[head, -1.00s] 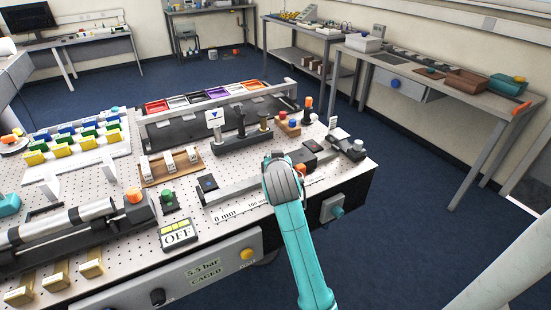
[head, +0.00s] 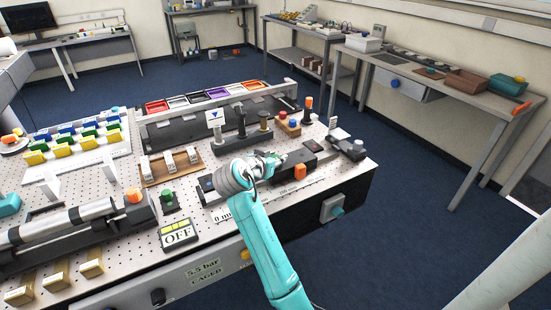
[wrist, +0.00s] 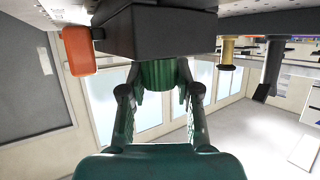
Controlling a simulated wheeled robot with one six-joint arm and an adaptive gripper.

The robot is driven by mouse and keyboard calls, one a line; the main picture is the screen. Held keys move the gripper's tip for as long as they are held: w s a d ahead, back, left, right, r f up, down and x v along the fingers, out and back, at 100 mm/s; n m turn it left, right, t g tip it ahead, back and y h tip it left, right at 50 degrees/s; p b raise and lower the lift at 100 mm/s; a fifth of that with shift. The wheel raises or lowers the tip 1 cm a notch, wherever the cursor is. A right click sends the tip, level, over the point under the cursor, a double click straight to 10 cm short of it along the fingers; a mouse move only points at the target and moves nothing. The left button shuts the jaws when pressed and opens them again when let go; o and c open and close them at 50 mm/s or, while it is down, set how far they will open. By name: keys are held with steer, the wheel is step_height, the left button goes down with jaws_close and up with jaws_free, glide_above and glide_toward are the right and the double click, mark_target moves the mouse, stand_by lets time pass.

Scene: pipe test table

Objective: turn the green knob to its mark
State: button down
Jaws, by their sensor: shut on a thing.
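The green knob (wrist: 157,75) is ribbed and projects from the end of a dark block, seen upside down in the wrist view. My gripper (wrist: 158,88) has one finger on each side of it and is shut on it. In the head view my gripper (head: 274,160) is at the left end of the dark block (head: 301,157) on the pegboard table, and it largely hides the knob there. I cannot make out the knob's mark in either view.
An orange part (head: 300,172) sits on the block's front side, close to my gripper.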

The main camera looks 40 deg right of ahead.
steer(key=shift+f, duration=0.1)
steer(key=c, duration=0.8)
jaws_free()
steer(key=shift+d, duration=0.1)
steer(key=v, duration=1.2)
